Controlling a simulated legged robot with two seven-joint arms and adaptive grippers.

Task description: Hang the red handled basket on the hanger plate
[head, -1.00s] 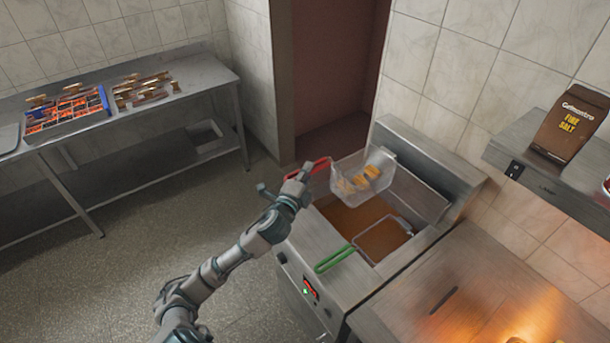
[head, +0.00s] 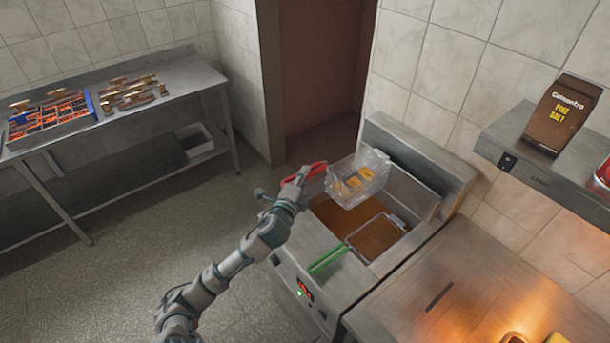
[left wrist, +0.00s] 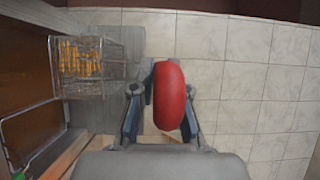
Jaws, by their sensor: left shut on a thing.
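The red handled basket (head: 362,181) is a wire basket with golden pieces of food in it. In the head view it is in the air above the far part of the fryer's oil. My left gripper (head: 291,187) is shut on its red handle (head: 313,171). In the left wrist view the red handle (left wrist: 169,95) is between the fingers, and the basket (left wrist: 82,62) shows at the upper left. The hanger plate seems to be the upright metal plate (head: 413,193) at the back of the fryer, close to the basket. I cannot tell whether they touch. My right gripper is not in view.
A second basket with a green handle (head: 329,260) sits in the fryer oil (head: 341,220). A steel counter with a glowing hot area (head: 455,290) is at the lower right. A side table (head: 182,85) stands at the left.

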